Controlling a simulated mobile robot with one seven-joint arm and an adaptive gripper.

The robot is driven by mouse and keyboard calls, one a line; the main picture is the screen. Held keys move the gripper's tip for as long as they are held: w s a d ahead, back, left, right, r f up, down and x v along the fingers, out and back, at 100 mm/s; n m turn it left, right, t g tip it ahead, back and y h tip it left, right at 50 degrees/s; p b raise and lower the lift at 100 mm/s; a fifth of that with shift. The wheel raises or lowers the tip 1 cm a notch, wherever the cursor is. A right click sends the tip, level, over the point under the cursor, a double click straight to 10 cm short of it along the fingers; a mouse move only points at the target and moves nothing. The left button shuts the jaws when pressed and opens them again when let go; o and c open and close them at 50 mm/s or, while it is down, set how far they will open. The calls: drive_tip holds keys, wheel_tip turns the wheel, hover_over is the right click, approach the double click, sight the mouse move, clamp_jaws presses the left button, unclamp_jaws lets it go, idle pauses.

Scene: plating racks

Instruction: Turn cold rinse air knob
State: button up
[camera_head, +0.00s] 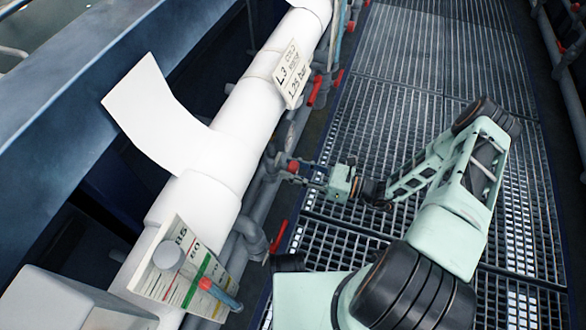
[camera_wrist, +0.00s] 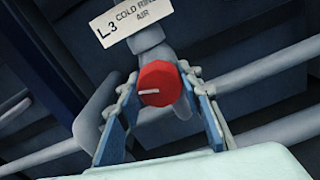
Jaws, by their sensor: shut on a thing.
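The red knob (camera_wrist: 160,83) is a faceted cap with a white line, facing the camera in the wrist view. The line runs nearly level. A white tag (camera_wrist: 128,24) above it reads "L3 COLD RIN… AIR", its end cut off. My gripper (camera_wrist: 157,90) has one finger on each side of the knob and is shut on it. In the head view my gripper (camera_head: 308,173) reaches left to the red knob (camera_head: 293,166) beside the large white pipe. The fingertip contact is small and partly hidden there.
A large white pipe (camera_head: 210,155) runs diagonally on the left. Red valve handles (camera_head: 278,237) and grey pipes stand near my gripper. Grated walkway (camera_head: 400,60) lies clear behind.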

drive_tip(key=m, duration=0.6)
drive_tip(key=shift+b, duration=0.3)
drive_tip(key=m, duration=0.5)
drive_tip(key=shift+s+m, duration=0.1)
drive_tip(key=shift+m, duration=0.3)
drive_tip(key=m, duration=0.6)
drive_tip(key=shift+r, duration=0.1)
drive_tip(key=m, duration=0.5)
drive_tip(key=shift+m+b, duration=0.35)
drive_tip(key=shift+m, duration=0.05)
drive_tip(key=o, duration=1.2)
drive_tip(key=shift+c, duration=0.2)
drive_tip(key=v, duration=1.2)
